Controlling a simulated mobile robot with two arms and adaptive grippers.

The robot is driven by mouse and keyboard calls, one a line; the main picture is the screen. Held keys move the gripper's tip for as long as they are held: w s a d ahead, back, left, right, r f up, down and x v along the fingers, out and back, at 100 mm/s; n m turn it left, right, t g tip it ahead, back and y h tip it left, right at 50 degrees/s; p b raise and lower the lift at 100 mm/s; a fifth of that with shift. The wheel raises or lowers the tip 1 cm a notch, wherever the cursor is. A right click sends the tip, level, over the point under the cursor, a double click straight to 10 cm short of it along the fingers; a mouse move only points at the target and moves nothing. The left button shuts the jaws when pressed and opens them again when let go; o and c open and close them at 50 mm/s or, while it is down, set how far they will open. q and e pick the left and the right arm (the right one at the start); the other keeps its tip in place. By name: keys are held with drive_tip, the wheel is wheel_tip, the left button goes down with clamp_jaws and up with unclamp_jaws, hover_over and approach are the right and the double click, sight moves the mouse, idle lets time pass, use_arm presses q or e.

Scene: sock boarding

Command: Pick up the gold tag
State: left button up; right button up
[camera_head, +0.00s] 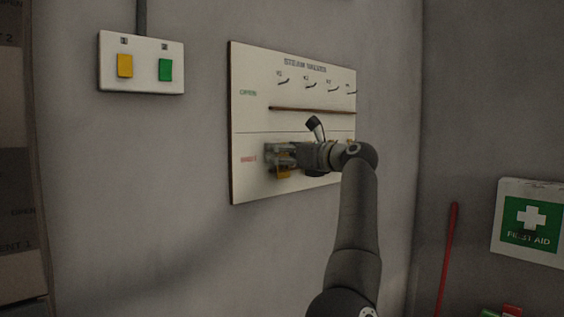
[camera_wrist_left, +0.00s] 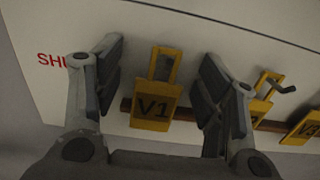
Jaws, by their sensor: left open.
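The gold tag marked V1 (camera_wrist_left: 153,107) hangs in the SHUT row of the white valve board, by an open loop at its top. In the left wrist view my left gripper (camera_wrist_left: 158,85) is open, one finger on each side of the tag with visible gaps. The tag shows in the head view (camera_head: 284,171) as a small yellow patch, mostly hidden by my left gripper (camera_head: 280,157). My right gripper is in neither view.
More gold tags (camera_wrist_left: 257,106) (camera_wrist_left: 304,127) hang to the right on the same row. The white board (camera_head: 250,187) has bare hooks (camera_head: 308,86) in its upper row and a brown rail (camera_head: 312,111). A switch plate (camera_head: 141,82) is at left; a first aid sign (camera_head: 530,219) is at right.

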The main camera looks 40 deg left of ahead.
use_arm(q)
drive_tip(key=shift+d, duration=0.3)
drive_tip(key=c, duration=0.3)
drive_tip(key=shift+r, duration=0.1)
drive_tip(key=c, duration=0.5)
drive_tip(key=d+r, duration=0.2)
drive_tip(key=d, duration=0.2)
drive_tip(key=d+r+b, duration=0.1)
drive_tip(key=d+r, duration=0.2)
drive_tip(key=d, duration=0.2)
drive_tip(key=s+d+r+b, duration=0.1)
drive_tip(key=d+r, duration=0.2)
drive_tip(key=d, duration=0.2)
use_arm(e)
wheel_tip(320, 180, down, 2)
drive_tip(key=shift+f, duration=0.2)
